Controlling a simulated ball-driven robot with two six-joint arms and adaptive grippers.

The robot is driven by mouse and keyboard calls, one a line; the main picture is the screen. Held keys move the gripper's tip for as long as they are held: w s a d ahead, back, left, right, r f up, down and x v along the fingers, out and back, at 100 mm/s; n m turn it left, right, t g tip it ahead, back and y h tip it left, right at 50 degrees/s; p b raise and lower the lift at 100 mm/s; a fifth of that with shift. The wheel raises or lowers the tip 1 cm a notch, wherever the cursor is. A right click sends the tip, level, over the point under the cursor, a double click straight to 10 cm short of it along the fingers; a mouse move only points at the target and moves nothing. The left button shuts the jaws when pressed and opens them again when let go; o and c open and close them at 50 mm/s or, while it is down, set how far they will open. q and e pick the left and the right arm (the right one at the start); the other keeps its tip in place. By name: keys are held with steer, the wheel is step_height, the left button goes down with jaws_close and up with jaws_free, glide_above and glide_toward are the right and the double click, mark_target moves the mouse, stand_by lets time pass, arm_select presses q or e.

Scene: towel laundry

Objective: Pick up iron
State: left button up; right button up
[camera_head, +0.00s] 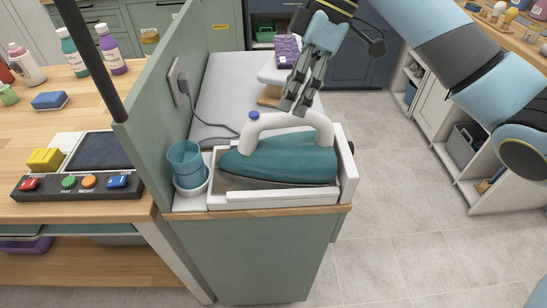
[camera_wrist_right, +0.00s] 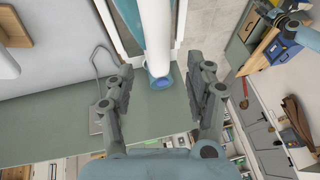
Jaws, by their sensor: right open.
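The iron (camera_head: 280,160) has a teal body, a white handle and a blue knob. It sits in a white tray (camera_head: 270,196) at the near end of the ironing station in the head view. My right gripper (camera_head: 293,108) is just above the handle, with its fingers pointing down. In the right wrist view the open fingers (camera_wrist_right: 163,100) stand on either side of the white handle (camera_wrist_right: 156,35) and the blue knob (camera_wrist_right: 164,82). I cannot tell whether they touch it. My left gripper is not in view.
Blue cups (camera_head: 186,163) stand left of the iron. A green partition (camera_head: 165,90) with a socket and cord rises beside them. A folded purple towel (camera_head: 288,50) lies behind the gripper. A button panel (camera_head: 78,186) sits on the left table. Floor at right is clear.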

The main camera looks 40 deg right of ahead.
mark_target(283, 113)
steer(key=shift+p+x, duration=0.65)
steer(key=shift+x, duration=2.55)
jaws_close()
steer(key=shift+w+r, duration=0.1)
